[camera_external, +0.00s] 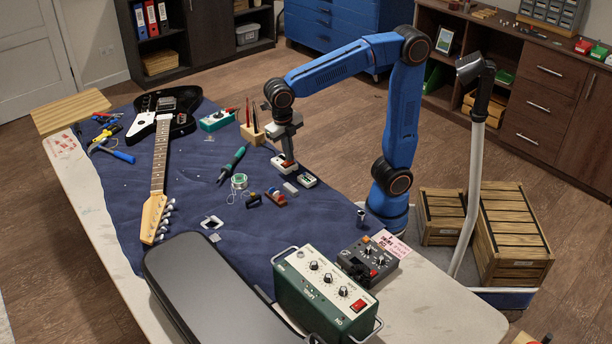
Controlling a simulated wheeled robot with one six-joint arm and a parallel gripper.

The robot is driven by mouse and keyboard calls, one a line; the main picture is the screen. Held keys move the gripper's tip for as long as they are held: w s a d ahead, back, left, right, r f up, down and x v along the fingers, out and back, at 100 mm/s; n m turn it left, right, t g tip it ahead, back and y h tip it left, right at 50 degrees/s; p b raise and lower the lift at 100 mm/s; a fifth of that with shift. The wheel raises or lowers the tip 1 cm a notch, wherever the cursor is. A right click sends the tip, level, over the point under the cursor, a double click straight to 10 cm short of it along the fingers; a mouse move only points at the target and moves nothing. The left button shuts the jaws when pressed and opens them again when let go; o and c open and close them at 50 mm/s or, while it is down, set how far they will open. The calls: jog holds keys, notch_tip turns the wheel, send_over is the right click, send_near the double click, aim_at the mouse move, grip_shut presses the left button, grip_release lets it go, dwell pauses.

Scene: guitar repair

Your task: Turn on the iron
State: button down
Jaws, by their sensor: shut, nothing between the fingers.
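A soldering iron with a green handle (236,158) lies on the blue mat, its dark tip toward the lower left. My gripper (287,163) points down and is shut and empty. It is at a small white box with a reddish top (278,167), right of the iron. The fingertips hide part of this box, and I cannot tell whether they touch it. A teal box with a pale front (218,120) stands farther back on the mat. I cannot make out any on or off sign on the iron.
A black electric guitar (159,150) lies along the left of the mat (205,185). Small pale boxes (307,180), a solder spool (239,181) and a wooden tool holder (252,133) are near my gripper. A green amplifier-like box (322,295) and a dark case (210,285) stand in front.

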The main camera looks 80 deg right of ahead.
aim_at(286, 163)
jog(key=shift+s+d+f+t+y, duration=0.2)
jog(key=shift+s+f+t+y, duration=0.05)
jog(key=shift+t+y, duration=0.05)
jog(key=shift+f, duration=0.2)
jog(key=shift+w+a, duration=0.1)
jog(key=shift+a, duration=0.05)
jog(key=shift+w+a, duration=0.45)
jog(key=shift+a, duration=0.05)
jog(key=shift+r, duration=0.15)
notch_tip(286, 163, up, 14)
jog(key=shift+w+a+r, duration=0.15)
jog(key=shift+w+r, duration=0.05)
jog(key=shift+w, duration=0.05)
dwell(0.3)
